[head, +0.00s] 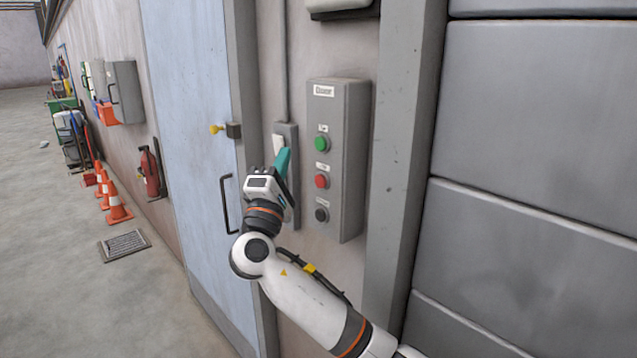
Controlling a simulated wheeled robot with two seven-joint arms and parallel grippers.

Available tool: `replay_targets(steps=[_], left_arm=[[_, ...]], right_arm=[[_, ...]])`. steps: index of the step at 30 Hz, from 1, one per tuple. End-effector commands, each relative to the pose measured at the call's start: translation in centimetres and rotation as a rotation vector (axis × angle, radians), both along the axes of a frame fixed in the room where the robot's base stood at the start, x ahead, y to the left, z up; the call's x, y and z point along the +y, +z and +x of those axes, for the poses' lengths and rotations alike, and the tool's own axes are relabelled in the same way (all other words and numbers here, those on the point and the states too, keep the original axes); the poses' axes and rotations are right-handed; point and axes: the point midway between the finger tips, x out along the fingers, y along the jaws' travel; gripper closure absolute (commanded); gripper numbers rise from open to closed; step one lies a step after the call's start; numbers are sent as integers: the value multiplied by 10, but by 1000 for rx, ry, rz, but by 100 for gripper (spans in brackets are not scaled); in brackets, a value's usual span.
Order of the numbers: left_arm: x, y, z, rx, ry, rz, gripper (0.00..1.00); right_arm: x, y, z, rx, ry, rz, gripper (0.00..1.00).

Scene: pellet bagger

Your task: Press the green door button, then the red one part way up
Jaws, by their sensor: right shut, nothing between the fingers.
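A grey door control box (346,150) is mounted on the wall right of centre, with a white label at its top. It carries a green button (321,144), a red button (321,181) below it and a black button (321,215) at the bottom. My right gripper (284,156) is shut, with teal fingers pointing up. In the picture its tips are left of the green button, over a light switch plate (279,142); I cannot tell whether they touch it. All three buttons are uncovered. My left gripper is not in view.
A grey sectional door (535,110) stands shut at the right, behind a grey post (402,130). A pale blue door (190,100) with a handle is at the left. Orange cones (118,203), a fire extinguisher (150,173) and a floor grate (124,245) lie further left.

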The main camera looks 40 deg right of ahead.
Motion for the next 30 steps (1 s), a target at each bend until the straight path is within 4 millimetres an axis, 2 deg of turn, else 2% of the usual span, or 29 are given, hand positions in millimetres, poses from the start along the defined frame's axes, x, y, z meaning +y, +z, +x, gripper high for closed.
replay_targets(steps=[21, 30], left_arm=[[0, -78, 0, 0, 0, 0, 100], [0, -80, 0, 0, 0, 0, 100]], right_arm=[[0, -83, 0, 1, 0, 1, 100], [0, -85, 0, 0, 0, 0, 100]])
